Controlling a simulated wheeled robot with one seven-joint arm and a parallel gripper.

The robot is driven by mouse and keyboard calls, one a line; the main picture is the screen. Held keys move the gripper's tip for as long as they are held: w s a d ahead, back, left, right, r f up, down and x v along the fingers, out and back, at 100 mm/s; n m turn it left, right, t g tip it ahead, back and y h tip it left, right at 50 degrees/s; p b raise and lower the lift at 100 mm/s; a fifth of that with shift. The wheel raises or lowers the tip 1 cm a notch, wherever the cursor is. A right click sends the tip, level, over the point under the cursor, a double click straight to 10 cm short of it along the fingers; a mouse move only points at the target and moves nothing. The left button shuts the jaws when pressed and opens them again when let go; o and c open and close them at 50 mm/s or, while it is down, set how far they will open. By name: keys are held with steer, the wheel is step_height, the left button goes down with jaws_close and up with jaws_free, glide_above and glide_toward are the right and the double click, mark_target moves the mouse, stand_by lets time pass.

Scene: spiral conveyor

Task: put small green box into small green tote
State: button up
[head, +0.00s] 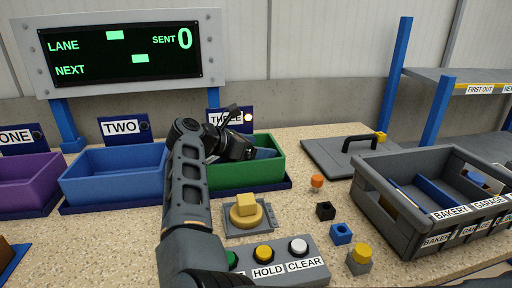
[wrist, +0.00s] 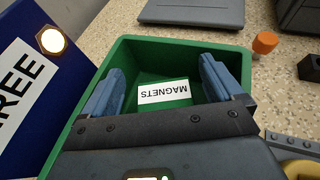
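The small green tote (head: 262,176) stands in front of the sign marked THREE; its wall also shows in the wrist view (wrist: 107,62). The small green box (wrist: 172,82), with a white MAGNETS label, is inside the tote, low down between my fingers in the wrist view. My gripper (wrist: 160,85) is open, with its two blue fingers spread wide and a gap on either side of the box. In the head view my gripper (head: 266,153) reaches over the tote, and the box is hidden there.
A blue tote (head: 115,177) and a purple tote (head: 27,182) stand to the left. A grey divided crate (head: 388,213) is at right. In front are a yellow knob (head: 246,212), a button panel (head: 285,268) and several small blocks. A grey lid (head: 330,155) lies behind the crate.

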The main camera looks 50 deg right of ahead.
steer(key=shift+o, duration=0.3)
steer(key=shift+r, duration=0.1)
steer(key=shift+r+p, duration=0.55)
steer(key=shift+p, duration=0.2)
steer(key=shift+a+r+p, duration=0.15)
steer(key=shift+r+p, duration=0.1)
steer(key=shift+p, duration=0.05)
steer(key=b+v, duration=0.2)
steer(key=v, duration=0.9)
steer(key=shift+a, duration=0.3)
steer(key=shift+w+f, duration=0.1)
